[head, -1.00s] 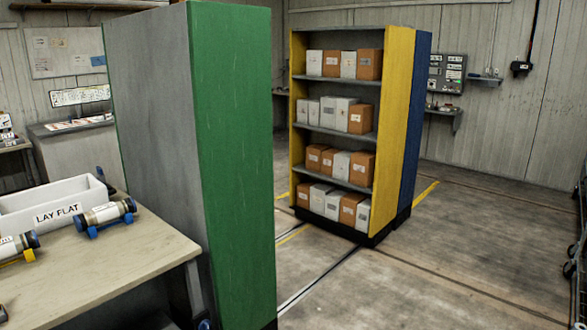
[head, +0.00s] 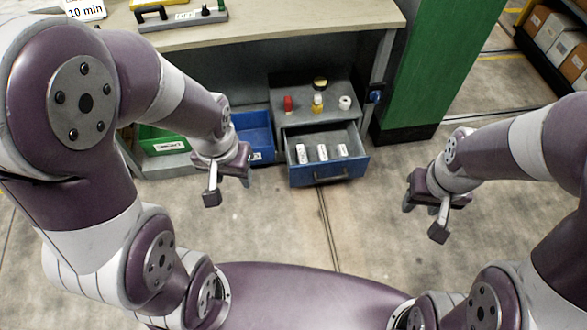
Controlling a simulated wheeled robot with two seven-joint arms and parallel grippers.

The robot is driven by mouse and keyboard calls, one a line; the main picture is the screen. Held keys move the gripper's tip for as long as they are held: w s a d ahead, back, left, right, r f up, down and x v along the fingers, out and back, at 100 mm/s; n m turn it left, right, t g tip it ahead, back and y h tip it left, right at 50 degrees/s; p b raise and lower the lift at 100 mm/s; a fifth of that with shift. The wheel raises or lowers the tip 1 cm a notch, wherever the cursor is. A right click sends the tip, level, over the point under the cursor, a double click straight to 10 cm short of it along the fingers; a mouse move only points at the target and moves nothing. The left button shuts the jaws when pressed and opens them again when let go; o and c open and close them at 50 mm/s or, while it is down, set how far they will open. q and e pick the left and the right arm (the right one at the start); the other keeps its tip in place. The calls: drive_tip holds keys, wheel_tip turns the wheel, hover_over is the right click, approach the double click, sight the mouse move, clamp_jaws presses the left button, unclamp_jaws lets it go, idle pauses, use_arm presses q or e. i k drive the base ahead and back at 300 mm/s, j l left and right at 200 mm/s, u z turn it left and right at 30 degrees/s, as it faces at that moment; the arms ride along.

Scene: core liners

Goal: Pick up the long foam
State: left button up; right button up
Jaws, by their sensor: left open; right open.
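No piece is clearly recognisable as the long foam. Three small white labelled pieces (head: 322,152) stand in a row in an open blue-fronted drawer (head: 330,173); their labels are too small to read. My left gripper (head: 229,186) is open and empty, left of the drawer and in front of a blue bin. My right gripper (head: 425,216) is open and empty above the floor, to the right of the drawer. Neither gripper touches anything.
The grey cabinet top (head: 340,92) holds a red, a yellow and a white item. A blue bin (head: 254,133) and a green bin (head: 160,143) are at left. The workbench (head: 330,28) stands behind, a green panel (head: 435,75) at right. Floor in front is clear.

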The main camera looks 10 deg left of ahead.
sight(301, 154)
drive_tip(key=u, duration=0.85)
drive_tip(key=i+l+z, duration=0.15)
drive_tip(key=z, duration=0.2)
drive_tip(key=i+l+z, duration=0.35)
drive_tip(key=k+j, duration=0.1)
